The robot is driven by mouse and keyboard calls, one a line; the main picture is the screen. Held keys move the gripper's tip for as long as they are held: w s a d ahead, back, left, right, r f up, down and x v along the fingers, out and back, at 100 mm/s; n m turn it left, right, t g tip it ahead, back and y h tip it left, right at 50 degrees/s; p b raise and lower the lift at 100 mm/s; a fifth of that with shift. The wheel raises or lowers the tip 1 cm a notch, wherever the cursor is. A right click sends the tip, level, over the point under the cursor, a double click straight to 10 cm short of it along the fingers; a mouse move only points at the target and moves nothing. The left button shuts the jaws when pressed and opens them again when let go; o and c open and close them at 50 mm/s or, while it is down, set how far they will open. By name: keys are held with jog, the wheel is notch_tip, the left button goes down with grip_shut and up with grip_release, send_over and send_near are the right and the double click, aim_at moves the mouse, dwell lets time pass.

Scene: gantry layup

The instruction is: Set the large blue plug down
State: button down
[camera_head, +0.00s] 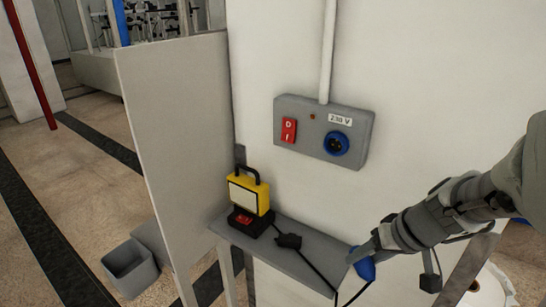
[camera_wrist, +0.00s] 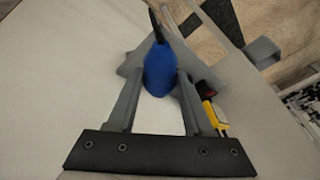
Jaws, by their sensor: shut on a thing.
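The large blue plug (camera_head: 364,264) is in my gripper (camera_head: 370,250), over the right end of the narrow grey shelf (camera_head: 290,252). In the wrist view the blue plug (camera_wrist: 159,70) sits between the two fingers of my gripper (camera_wrist: 157,82), with its black cable running away from the far end. My gripper is shut on the plug. Whether the plug touches the shelf cannot be told. The black cable also hangs below the plug in the head view.
A yellow work lamp (camera_head: 248,194) stands on the shelf's left end, with a small black connector (camera_head: 289,241) near it. A grey wall box (camera_head: 322,132) holds a red switch (camera_head: 289,130) and a blue socket (camera_head: 336,143). A grey panel (camera_head: 178,150) and grey bin (camera_head: 130,268) are left.

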jog(key=w+a+f, duration=0.1)
jog(key=w+f, duration=0.1)
jog(key=w, duration=0.1)
jog(key=w+a+f+p, duration=0.1)
jog(key=w+a+f, duration=0.1)
jog(key=w, duration=0.2)
jog(key=w+a+f, duration=0.2)
jog(key=w+f, duration=0.1)
jog(key=shift+w+p, duration=0.25)
jog(key=shift+p, duration=0.15)
jog(key=shift+f, duration=1.95)
jog(key=shift+b, duration=0.3)
jog(key=shift+f, duration=0.2)
jog(key=shift+c, duration=1.5)
grip_release()
jog(key=shift+d+r, duration=0.15)
jog(key=shift+r, duration=0.3)
jog(key=v, duration=1.1)
jog(key=shift+s+r+p, duration=0.15)
jog(key=shift+r+p, duration=0.05)
jog(key=shift+p, duration=0.25)
